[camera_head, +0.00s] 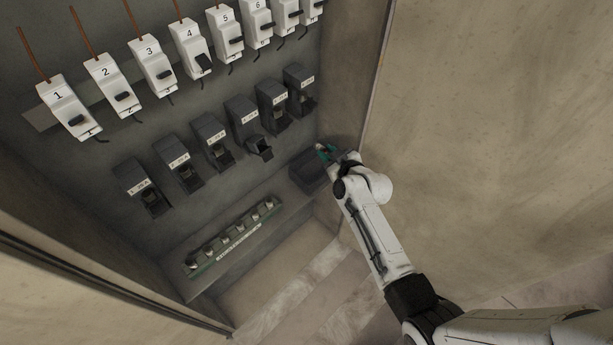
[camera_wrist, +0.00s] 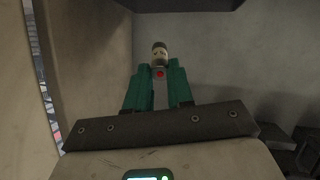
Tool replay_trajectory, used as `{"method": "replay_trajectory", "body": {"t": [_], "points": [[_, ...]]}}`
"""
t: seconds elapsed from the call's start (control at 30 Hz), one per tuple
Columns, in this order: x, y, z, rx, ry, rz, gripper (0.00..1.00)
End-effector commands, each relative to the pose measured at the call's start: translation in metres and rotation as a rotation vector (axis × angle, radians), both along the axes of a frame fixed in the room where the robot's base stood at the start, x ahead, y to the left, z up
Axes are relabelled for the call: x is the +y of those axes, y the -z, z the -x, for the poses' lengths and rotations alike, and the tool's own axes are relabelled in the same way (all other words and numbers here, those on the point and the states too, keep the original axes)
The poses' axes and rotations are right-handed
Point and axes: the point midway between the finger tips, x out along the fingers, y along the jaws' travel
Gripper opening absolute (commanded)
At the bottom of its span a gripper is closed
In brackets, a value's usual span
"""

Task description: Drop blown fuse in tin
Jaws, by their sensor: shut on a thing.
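My gripper (camera_head: 325,152) is at the right of the cabinet, above a dark open box (camera_head: 306,176), which looks like the tin, on the shelf's right end. In the wrist view its green fingers (camera_wrist: 160,76) are shut on a fuse (camera_wrist: 159,53). The fuse has a pale body and a red dot facing the camera. It sticks up beyond the fingertips. In the head view the fuse is too small to make out clearly. The inside of the box is dark and partly hidden by my gripper.
A green rack (camera_head: 228,241) with several fuses stands on the shelf left of the box. Dark fuse holders (camera_head: 211,140) and white numbered breakers (camera_head: 153,65) line the back panel. One holder (camera_head: 258,146) hangs open. The cabinet's right wall (camera_head: 352,80) is close to my gripper.

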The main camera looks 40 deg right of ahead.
Motion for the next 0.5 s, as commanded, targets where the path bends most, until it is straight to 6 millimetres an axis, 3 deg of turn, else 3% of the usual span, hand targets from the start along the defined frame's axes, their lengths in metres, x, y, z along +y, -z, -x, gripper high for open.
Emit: {"method": "replay_trajectory", "body": {"t": [0.5], "points": [[0.0,0.053,0.001,0.0,0.001,0.0,0.0]]}}
